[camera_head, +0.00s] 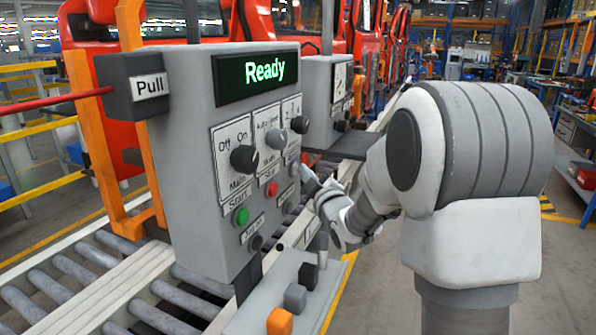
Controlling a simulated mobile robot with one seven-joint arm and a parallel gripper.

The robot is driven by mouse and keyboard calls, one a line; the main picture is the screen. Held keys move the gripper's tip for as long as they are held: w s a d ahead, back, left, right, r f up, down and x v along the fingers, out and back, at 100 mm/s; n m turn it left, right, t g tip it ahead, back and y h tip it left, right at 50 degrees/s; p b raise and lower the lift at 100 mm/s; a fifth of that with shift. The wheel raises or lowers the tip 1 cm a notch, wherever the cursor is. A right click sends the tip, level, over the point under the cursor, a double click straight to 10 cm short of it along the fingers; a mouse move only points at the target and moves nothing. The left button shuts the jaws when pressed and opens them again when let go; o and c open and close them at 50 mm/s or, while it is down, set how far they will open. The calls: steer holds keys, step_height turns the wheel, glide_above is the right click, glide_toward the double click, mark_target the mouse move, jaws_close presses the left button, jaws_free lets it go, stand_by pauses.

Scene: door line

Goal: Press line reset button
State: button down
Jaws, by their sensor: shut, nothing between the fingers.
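The grey control panel (205,170) stands left of centre with a display (258,73) reading "Ready" in green. Its face carries a green button (241,216) under "Start", a red button (272,189), and a small dark button (293,170) in the right column. Other small dark controls sit in the lower row. The labels at the right are too small to read, so I cannot tell which control is the line reset button. My gripper (306,174) is shut and empty at the panel's right edge, close to the right column. Whether it touches the panel is unclear.
Dark rotary knobs (244,158) stick out from the panel. A "Pull" box (149,85) with a red cord is at its left. A roller conveyor (95,264) runs behind.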

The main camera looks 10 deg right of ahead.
steer(key=shift+s+d+b, duration=0.3)
steer(key=shift+s+d, duration=0.2)
steer(key=shift+d, duration=0.15)
steer(key=s+d, duration=0.1)
steer(key=d, duration=0.1)
steer(key=s+d+b, duration=0.1)
steer(key=s+d, duration=0.1)
stand_by(0.4)
steer(key=shift+r, duration=0.1)
stand_by(0.4)
